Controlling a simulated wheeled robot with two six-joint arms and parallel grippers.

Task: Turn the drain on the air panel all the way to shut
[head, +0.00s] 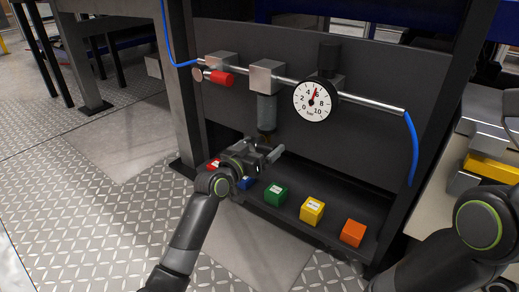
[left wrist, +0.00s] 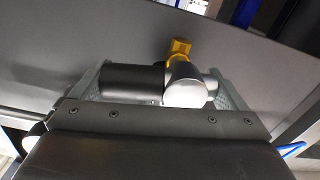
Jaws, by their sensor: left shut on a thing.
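The air panel (head: 225,110) stands upright with a pipe across it. A grey filter bowl (head: 266,108) hangs from a block at its middle, with a brownish lower end. My left gripper (head: 264,147) is right below the bowl, where the drain would be; the gripper mostly hides this spot. In the left wrist view, my left gripper (left wrist: 160,88) has its fingers on either side of a dark cylinder (left wrist: 135,80) with a pale rounded part (left wrist: 188,85), shut on it. A small yellow piece (left wrist: 179,48) sticks up behind. I cannot tell how far the drain is turned.
A red valve handle (head: 219,78) is at the pipe's left, and a round gauge (head: 313,100) at its right, needle near 6. Green (head: 276,195), yellow (head: 312,211) and orange (head: 353,233) blocks sit on the lower ledge, others partly behind my arm. Blue hoses (head: 413,150) join the pipe ends.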

